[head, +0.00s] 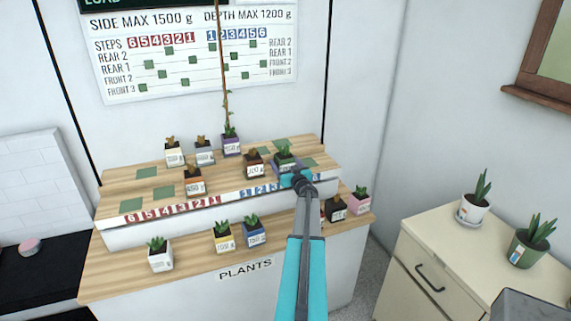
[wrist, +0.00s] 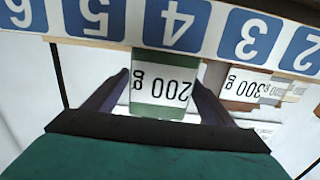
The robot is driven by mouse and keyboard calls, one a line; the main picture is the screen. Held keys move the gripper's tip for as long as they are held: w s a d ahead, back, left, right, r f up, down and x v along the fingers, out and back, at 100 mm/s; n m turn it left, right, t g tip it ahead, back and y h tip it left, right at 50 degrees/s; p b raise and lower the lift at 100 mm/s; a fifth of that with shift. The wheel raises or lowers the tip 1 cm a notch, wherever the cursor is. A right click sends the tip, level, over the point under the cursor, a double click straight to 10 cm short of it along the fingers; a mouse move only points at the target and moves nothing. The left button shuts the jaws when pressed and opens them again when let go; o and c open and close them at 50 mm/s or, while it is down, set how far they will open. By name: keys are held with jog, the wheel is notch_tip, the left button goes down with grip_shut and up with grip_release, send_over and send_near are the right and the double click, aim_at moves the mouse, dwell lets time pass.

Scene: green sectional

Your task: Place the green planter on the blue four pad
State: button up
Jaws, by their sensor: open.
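The green planter (wrist: 163,112), with a white label reading 200 g, stands between the two fingers of my open gripper (wrist: 158,92) in the upside-down wrist view. A finger is on each side of it; I cannot tell whether they touch it. In the head view the planter (head: 285,156) is on the upper right of the stepped stand, partly hidden by my gripper (head: 284,166). The blue four label (wrist: 172,25) on the step edge lines up with the planter. The pad under the planter is hidden, so I cannot tell whether it rests on it.
A dark planter (head: 253,164) stands close to the left. Other planters stand behind and on the lower step, including a black one (head: 335,210) and a pink one (head: 359,201). A bare green pad (head: 310,163) shows to the right. A cream cabinet (head: 450,262) is further right.

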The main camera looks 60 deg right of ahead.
jog(key=b+v, duration=0.2)
jog(key=v, duration=0.9)
jog(key=shift+s+a, duration=0.25)
dwell(0.8)
